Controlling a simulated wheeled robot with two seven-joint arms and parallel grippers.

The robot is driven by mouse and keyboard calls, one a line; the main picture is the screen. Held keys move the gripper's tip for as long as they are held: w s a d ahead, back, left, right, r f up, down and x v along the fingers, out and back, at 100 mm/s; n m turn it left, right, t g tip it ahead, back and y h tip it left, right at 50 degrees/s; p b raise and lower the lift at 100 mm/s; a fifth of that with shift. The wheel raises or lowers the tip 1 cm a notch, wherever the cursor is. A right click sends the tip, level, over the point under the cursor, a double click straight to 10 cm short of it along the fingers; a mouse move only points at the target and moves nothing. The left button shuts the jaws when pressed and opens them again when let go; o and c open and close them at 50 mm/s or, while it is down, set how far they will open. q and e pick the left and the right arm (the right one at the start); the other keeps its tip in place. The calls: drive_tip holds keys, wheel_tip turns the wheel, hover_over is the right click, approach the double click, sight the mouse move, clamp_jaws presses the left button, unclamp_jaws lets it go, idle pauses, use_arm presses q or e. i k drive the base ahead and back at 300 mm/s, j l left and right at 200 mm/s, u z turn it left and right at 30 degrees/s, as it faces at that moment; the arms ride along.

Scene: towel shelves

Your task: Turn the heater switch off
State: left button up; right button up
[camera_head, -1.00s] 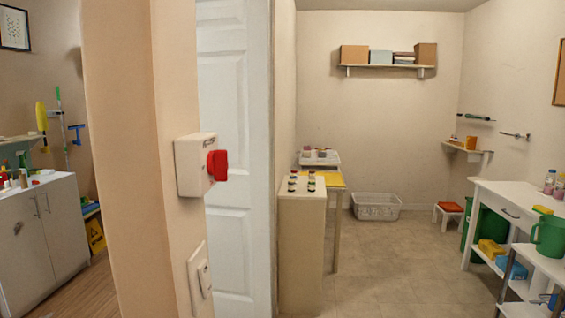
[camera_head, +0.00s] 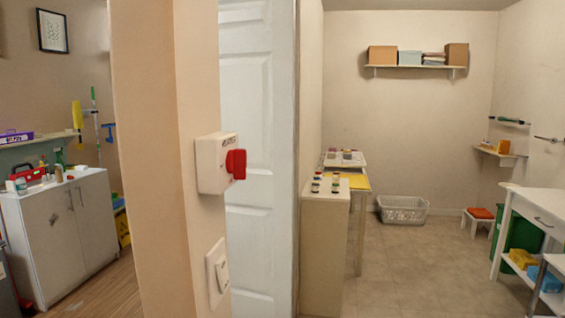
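A white switch box (camera_head: 212,165) with a red rotary knob (camera_head: 236,164) is mounted on the end of the beige wall, left of centre. Small dark lettering on the box is too small to read. The knob's wide face is turned to the right and stands roughly upright. Below it is a white wall plate with a rocker switch (camera_head: 218,274). I cannot tell from the labels which of the two is the heater switch. Neither of my grippers shows in the view.
A white panelled door (camera_head: 258,170) stands just right of the wall end. A narrow cream cabinet (camera_head: 325,240) with small bottles stands beyond it. A grey cabinet (camera_head: 65,235) is at left, a white table (camera_head: 535,208) at right. The tiled floor (camera_head: 425,270) between is clear.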

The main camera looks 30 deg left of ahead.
sight(235, 161)
drive_tip(key=i, duration=1.9)
drive_tip(key=i+u, duration=0.2)
drive_tip(key=i, duration=0.5)
drive_tip(key=i+l+u, duration=0.15)
drive_tip(key=i, duration=0.55)
drive_tip(key=u, duration=4.6)
